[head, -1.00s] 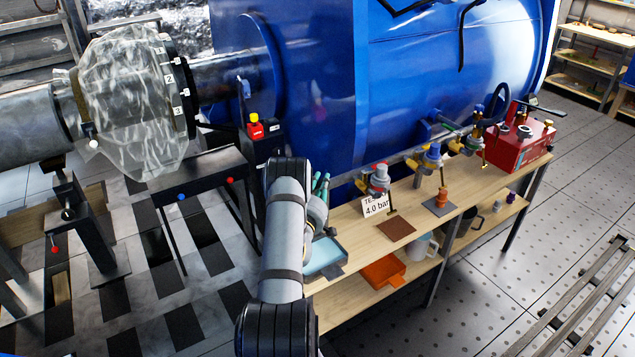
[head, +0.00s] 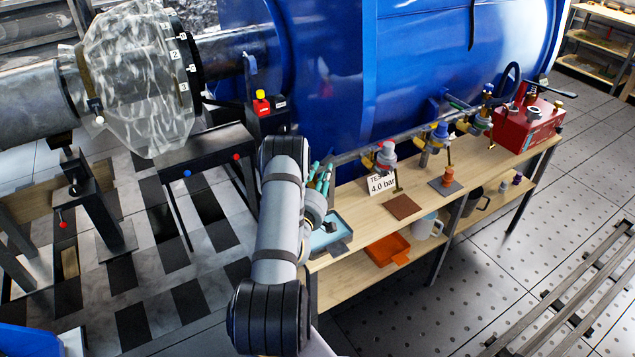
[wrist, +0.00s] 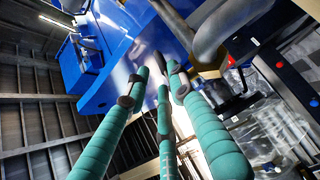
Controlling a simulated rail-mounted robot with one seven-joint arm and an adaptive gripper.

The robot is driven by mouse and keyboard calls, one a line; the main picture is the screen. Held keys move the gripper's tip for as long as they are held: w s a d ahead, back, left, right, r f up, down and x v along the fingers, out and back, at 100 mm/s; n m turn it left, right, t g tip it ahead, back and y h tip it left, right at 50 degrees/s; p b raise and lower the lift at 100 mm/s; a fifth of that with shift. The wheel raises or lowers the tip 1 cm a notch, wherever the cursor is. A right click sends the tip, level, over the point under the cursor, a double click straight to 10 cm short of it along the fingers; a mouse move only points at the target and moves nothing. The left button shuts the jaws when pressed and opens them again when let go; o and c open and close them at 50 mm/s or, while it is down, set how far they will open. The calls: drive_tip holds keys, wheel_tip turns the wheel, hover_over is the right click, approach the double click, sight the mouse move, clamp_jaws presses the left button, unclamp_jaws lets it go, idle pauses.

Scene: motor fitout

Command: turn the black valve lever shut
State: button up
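My gripper (head: 321,174) is above the left end of the bench, near the blue tray. In the wrist view its teal fingers (wrist: 160,82) are spread apart with nothing between them. A row of valves runs along the pipe at the tank's side, to the right of my gripper and apart from it: one with a red top (head: 386,152), one with a blue top (head: 440,132) and a green handle (head: 458,103). I cannot make out for sure which part is the black valve lever.
The wooden bench (head: 470,172) carries a "4.0 bar" card (head: 382,184), a brown mat (head: 403,207) and a red box (head: 525,125). An orange tray (head: 388,248) and a mug (head: 428,226) are on its lower shelf. The blue tank (head: 400,60) stands behind. Floor in front is partly clear.

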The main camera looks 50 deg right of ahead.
drive_tip(key=v, duration=0.5)
drive_tip(key=shift+s, duration=0.1)
